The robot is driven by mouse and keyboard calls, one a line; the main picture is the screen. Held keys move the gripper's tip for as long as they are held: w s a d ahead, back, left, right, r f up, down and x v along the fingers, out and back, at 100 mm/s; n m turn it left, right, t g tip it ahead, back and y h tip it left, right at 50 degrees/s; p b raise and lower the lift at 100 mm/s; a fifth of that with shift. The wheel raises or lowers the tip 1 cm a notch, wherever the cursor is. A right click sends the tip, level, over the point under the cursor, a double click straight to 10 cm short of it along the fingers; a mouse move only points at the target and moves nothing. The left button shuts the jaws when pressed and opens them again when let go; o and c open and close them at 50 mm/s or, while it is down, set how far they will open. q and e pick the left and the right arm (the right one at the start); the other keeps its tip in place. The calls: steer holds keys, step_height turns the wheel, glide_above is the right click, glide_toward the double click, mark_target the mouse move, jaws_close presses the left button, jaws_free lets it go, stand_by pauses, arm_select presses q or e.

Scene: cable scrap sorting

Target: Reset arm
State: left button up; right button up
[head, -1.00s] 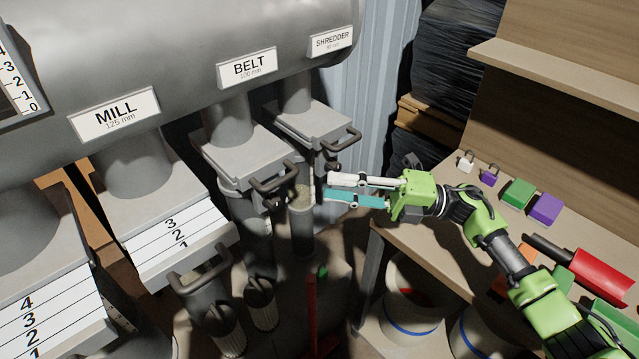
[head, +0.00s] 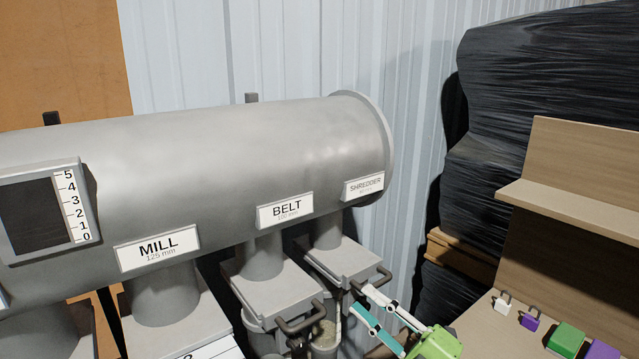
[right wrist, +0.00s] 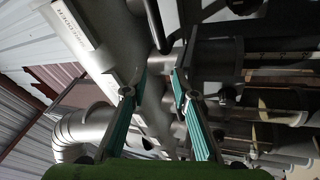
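My right gripper (head: 359,299) is low in the head view, right of centre, with its green body at the bottom edge. Its pale and teal fingers are parted, and I see nothing between them. The fingertips overlap the area by the handle of the SHREDDER gate (head: 345,262); I cannot tell whether they touch it. In the right wrist view the teal fingers (right wrist: 160,86) stand apart, with grey pipework behind the gap. Most of my right arm is below the head view. My left gripper is not in view.
A large grey drum (head: 240,150) carries the MILL (head: 158,247), BELT (head: 285,211) and SHREDDER (head: 364,186) labels. A wooden shelf unit (head: 575,208) with padlocks (head: 530,318) on its lower board is at the right. Black wrapped stacks (head: 540,90) stand behind it.

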steer(key=s+d+f+m+h, duration=0.3)
steer(key=d+f+m+h, duration=0.2)
steer(key=f+m+h, duration=0.35)
steer(key=s+d+f+m+h, duration=0.3)
steer(key=d+f+m+h, duration=0.4)
steer(key=m, duration=0.3)
steer(key=s+f+m+g, duration=0.1)
steer(key=s+f+g, duration=0.3)
steer(key=s, duration=0.5)
steer(key=s+a+f+m+g, duration=0.1)
steer(key=s+f+m+g, duration=0.15)
steer(key=s, duration=0.65)
steer(key=s+f+m+g, duration=0.1)
steer(key=s+f+g, duration=0.35)
steer(key=s, duration=0.35)
step_height(320, 180, down, 25)
steer(key=s+g, duration=0.1)
steer(key=s, duration=0.1)
steer(key=s+d+f+g, duration=0.1)
steer(key=s+d+f, duration=0.1)
steer(key=s+f, duration=1.5)
steer(key=shift+d+f+n+h, duration=0.3)
steer(key=shift+h, duration=0.15)
